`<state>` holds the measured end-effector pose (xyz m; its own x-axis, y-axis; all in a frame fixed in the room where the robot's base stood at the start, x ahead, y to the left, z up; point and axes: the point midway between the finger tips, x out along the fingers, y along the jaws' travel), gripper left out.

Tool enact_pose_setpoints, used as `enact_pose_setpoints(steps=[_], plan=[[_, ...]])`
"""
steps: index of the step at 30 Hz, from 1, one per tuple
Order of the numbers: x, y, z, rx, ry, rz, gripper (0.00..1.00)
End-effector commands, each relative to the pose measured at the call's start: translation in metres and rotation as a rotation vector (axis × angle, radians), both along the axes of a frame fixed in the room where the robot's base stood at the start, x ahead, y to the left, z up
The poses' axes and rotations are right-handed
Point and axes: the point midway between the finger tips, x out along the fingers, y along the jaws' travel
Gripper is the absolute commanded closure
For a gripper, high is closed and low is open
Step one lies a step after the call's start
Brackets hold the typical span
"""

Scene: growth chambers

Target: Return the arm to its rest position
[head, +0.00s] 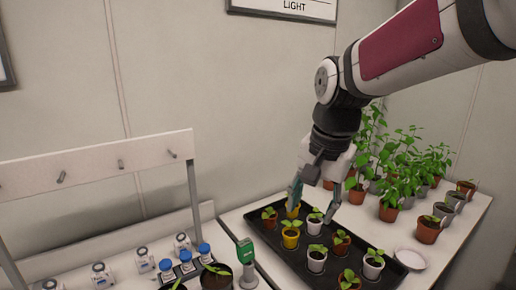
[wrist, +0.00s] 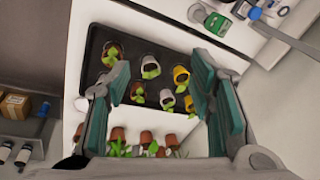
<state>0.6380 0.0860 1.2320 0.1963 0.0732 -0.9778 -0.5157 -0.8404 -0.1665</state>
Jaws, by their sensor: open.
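My gripper (head: 312,200) is above the black tray of small potted seedlings in the head view. In the wrist view my gripper (wrist: 160,108) shows its two teal-padded fingers spread wide apart with nothing between them. The arm reaches in from the upper right and bends downward at the wrist. The black tray (head: 282,262) holds white, yellow and terracotta pots, and it also shows beyond the fingers in the wrist view (wrist: 98,38). Whether a fingertip touches any pot cannot be told from the head view.
Taller potted plants (head: 372,160) stand behind the tray on the white table (head: 236,218). A white saucer (head: 410,259) lies right of the tray. A green device (head: 245,251) stands left of it, near blue-capped bottles (head: 205,249). A pegged rack (head: 95,168) stands at left.

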Motion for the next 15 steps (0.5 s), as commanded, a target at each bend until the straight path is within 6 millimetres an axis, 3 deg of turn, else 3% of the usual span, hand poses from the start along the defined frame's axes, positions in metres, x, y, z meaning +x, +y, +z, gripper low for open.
enact_pose_setpoints(steps=[6, 15], plan=[[-0.069, -0.042, 0.022, -0.028, -0.108, 0.177, 0.51], [-0.156, -0.077, 0.017, -0.164, -0.238, 0.410, 0.51]])
